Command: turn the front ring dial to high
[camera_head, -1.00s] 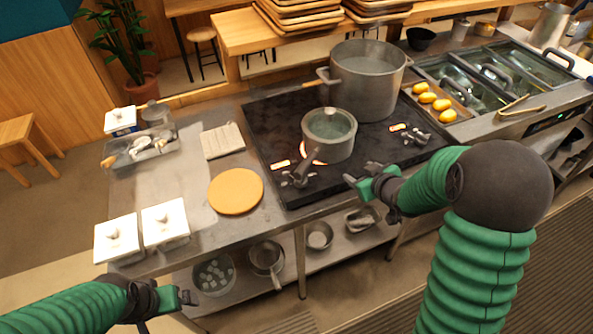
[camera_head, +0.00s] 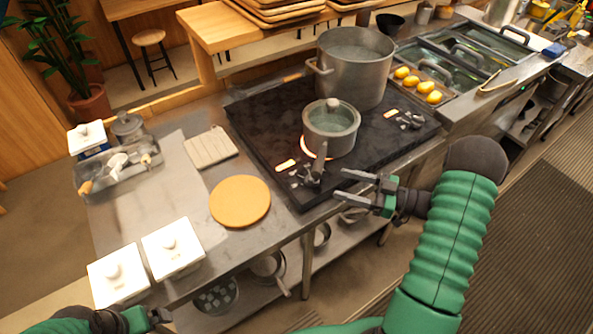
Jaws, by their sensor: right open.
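The black cooktop (camera_head: 262,128) has dark knobs at its near edge. One cluster (camera_head: 301,178) sits beside a lit orange display (camera_head: 285,165), partly hidden by the dark handle (camera_head: 317,165) of the small lidded pot (camera_head: 331,130). Another knob cluster (camera_head: 409,120) sits further right by a second lit display (camera_head: 391,113). The ring under the small pot glows orange at its left edge. Which way the dials point is too small to tell. My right gripper (camera_head: 342,184) is open and empty, just right of the near knobs and apart from them. My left gripper (camera_head: 159,315) is at the bottom left, away from the stove.
A large pot (camera_head: 355,75) stands at the back of the cooktop. A round wooden board (camera_head: 240,201) and white lidded boxes (camera_head: 172,250) are on the counter at left. Yellow items (camera_head: 426,87) lie in a tray at right. A shelf with pans is below the counter.

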